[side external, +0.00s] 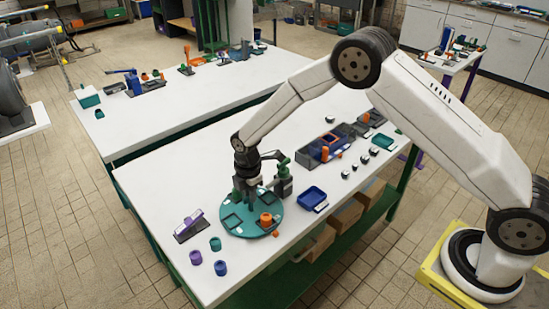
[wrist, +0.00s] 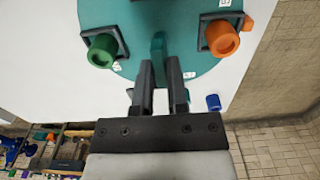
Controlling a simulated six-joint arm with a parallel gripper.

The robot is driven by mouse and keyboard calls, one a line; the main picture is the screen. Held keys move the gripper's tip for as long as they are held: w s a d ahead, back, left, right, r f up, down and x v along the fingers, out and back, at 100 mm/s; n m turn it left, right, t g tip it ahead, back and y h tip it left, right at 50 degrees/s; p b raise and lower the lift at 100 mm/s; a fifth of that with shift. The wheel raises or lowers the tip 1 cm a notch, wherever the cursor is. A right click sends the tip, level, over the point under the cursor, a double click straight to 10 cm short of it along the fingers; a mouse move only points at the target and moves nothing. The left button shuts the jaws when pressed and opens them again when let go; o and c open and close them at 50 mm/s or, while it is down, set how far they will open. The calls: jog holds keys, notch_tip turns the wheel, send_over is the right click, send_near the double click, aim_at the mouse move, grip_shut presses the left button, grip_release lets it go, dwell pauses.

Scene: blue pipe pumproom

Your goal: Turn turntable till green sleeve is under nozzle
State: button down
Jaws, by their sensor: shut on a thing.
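The teal round turntable (side external: 236,229) sits near the table's front left; it also fills the top of the wrist view (wrist: 150,14). A green sleeve (wrist: 102,50) stands on a dark square seat at its left in the wrist view, an orange sleeve (wrist: 222,38) on another at its right. In the side view, the orange sleeve (side external: 266,219) is at the near right, the green one (side external: 238,195) partly hidden behind my gripper. My gripper (wrist: 160,66) is shut on a teal upright handle (wrist: 158,46) between the sleeves. A dark stand with a green head (side external: 283,162), apparently the nozzle, rises behind the turntable.
Loose purple (side external: 196,257), green (side external: 215,244) and blue (side external: 220,268) sleeves stand at the front left, near a purple device (side external: 189,222). A blue tray (side external: 313,197) lies right of the turntable. A dark bin with orange parts (side external: 327,145) stands farther back.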

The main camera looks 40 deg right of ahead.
jog(key=shift+m, duration=8.9)
jog(key=c, duration=0.6)
grip_release()
jog(key=shift+c, duration=0.2)
